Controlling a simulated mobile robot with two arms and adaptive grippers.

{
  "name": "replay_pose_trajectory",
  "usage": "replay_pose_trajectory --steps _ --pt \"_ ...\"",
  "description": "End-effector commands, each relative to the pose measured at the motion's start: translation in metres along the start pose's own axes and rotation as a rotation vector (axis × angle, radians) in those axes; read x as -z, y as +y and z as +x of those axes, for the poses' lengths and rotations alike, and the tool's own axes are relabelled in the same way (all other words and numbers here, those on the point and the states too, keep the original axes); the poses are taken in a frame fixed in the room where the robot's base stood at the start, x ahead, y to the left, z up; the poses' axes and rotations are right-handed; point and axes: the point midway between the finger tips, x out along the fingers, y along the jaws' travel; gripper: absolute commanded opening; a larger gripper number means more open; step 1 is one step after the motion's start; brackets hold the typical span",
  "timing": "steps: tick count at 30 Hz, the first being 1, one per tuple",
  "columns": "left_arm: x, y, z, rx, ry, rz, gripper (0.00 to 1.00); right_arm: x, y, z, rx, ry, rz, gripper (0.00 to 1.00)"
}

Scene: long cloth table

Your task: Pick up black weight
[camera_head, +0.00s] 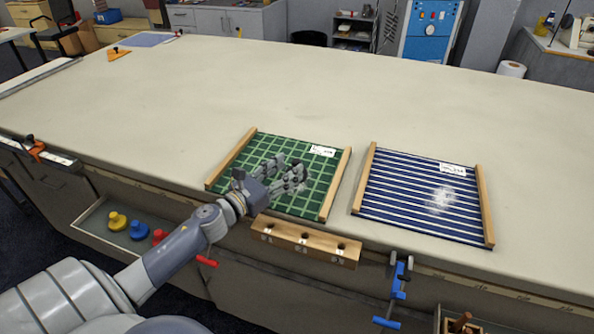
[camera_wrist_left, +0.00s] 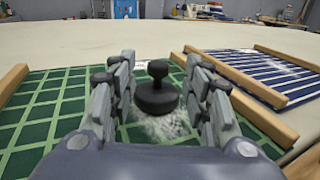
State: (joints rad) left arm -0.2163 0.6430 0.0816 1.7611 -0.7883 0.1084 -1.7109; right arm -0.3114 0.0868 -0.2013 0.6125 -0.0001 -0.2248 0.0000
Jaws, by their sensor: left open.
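The black weight (camera_wrist_left: 157,97) is a dark round disc with a knob on top. In the left wrist view it stands upright on the green checked cloth (camera_wrist_left: 45,110), on a whitish powdery patch. My left gripper (camera_head: 292,172) is over the green cloth (camera_head: 275,208) in the head view. Its two fingers (camera_wrist_left: 159,92) are spread, one on each side of the weight, with a visible gap on both sides. The weight cannot be made out in the head view, where the gripper covers that spot. My right gripper is not in view.
Wooden bars edge the green cloth and the blue striped cloth (camera_head: 415,190) to its right, which has a white patch. A wooden block with holes (camera_head: 305,241) and a blue clamp (camera_head: 398,280) are at the table's front edge. The tabletop behind is mostly clear.

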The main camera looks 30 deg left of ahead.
Motion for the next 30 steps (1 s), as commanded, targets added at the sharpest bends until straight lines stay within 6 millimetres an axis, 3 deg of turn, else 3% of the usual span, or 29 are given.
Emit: replay_pose_trajectory --steps 4,10,21,27,30 --pt "-0.001 0.001 0.018 -0.002 -0.002 -0.002 0.45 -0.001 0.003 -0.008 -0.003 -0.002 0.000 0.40" --pt "0.001 0.000 0.040 -0.001 -0.002 -0.003 0.45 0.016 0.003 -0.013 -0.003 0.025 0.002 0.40" --pt "0.004 0.000 0.047 0.001 0.000 -0.002 0.45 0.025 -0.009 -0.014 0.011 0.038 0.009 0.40" --pt "0.003 0.000 0.047 0.000 0.000 -0.002 0.00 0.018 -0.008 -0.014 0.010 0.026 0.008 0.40" --pt "0.003 0.000 0.047 0.000 -0.001 -0.002 0.00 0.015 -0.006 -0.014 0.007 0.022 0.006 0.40"
